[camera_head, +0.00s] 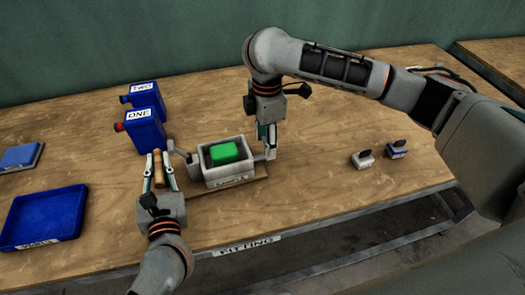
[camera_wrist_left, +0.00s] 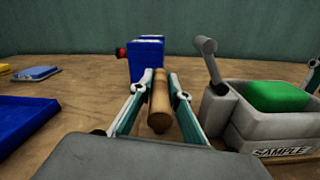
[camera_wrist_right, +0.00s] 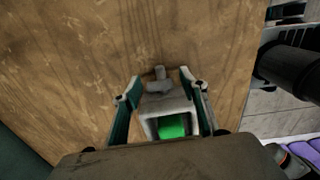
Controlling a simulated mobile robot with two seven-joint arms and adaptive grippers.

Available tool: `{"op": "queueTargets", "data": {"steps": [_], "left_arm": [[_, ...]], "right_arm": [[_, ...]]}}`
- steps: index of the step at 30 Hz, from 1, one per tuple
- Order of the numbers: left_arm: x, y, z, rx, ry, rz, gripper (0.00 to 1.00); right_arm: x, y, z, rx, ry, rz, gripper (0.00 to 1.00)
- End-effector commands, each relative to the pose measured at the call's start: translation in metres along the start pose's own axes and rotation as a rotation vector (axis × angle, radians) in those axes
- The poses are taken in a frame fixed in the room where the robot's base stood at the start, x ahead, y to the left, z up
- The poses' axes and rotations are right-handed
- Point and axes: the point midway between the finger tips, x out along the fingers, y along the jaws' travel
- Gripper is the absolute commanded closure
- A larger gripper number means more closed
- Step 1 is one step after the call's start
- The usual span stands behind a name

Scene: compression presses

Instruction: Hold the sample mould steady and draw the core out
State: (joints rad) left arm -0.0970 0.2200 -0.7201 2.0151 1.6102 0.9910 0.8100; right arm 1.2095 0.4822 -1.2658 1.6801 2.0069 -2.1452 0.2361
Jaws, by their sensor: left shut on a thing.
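The sample mould (camera_head: 230,178) is a light grey open box labelled SAMPLE, standing on a thin wooden board. A green block (camera_head: 224,153) sits inside it. Both also show in the left wrist view: the mould (camera_wrist_left: 245,125) at right, with the green block (camera_wrist_left: 278,96). My left gripper (camera_head: 160,160) is left of the mould, shut on a brown wooden cylinder (camera_wrist_left: 159,104). My right gripper (camera_head: 267,138) points down at the mould's right end. In the right wrist view its fingers are spread with the mould (camera_wrist_right: 165,103) between them; contact is unclear.
Blue containers labelled ONE (camera_head: 146,134) and TWO (camera_head: 146,97) stand behind my left gripper. A blue tray (camera_head: 42,216) lies at left, with a blue-topped flat item (camera_head: 20,156) behind it. Two small handled blocks (camera_head: 363,159) (camera_head: 397,149) stand at right. A grey lever (camera_wrist_left: 211,68) rises beside the mould.

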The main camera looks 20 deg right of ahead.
Motion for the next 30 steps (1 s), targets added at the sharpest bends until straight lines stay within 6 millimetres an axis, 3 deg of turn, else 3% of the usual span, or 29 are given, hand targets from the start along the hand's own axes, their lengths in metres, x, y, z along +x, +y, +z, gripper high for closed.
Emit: {"op": "queueTargets", "data": {"steps": [1,5,30], "left_arm": [[0.0,0.0,0.0,0.0,0.0,0.0,1.0],[0.0,0.0,0.0,0.0,0.0,0.0,1.0],[0.0,0.001,0.0,0.0,0.0,0.002,1.0]], "right_arm": [[0.0,0.0,0.0,0.0,0.0,0.0,0.67],[0.0,0.0,0.0,0.0,0.0,0.0,1.0],[0.0,0.001,0.014,0.002,-0.003,0.001,1.0]]}}
